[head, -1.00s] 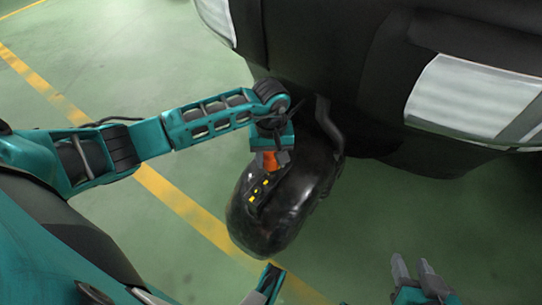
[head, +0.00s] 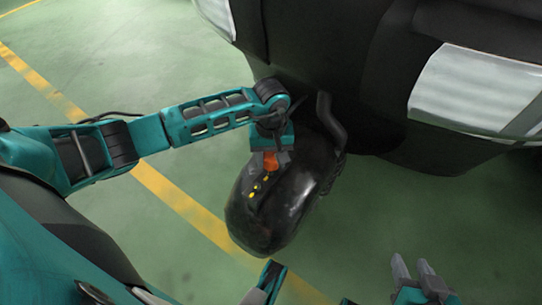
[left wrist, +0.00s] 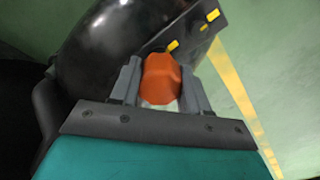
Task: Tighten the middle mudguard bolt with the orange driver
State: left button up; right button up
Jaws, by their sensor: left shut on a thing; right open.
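My left gripper (head: 271,155) is shut on the orange driver (head: 271,163), above the upper end of the black mudguard (head: 265,215). The driver also shows between the fingers in the left wrist view (left wrist: 161,79); its tip is hidden. Yellow bolts sit in a row on the mudguard: one close to the driver (head: 266,179), a middle one (head: 257,187) and a lower one (head: 250,198). I cannot tell whether the tip touches a bolt. My right gripper (head: 414,268) is open and empty at the lower right, apart from the mudguard.
The dark rickshaw body (head: 330,60) with pale panels (head: 478,90) fills the upper right, close above the mudguard. The green floor (head: 110,220) with a yellow line (head: 175,200) is clear to the left and below.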

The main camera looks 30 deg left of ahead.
pick_arm(q)
jog(key=shift+f+b, duration=0.3)
jog(key=shift+f, duration=0.1)
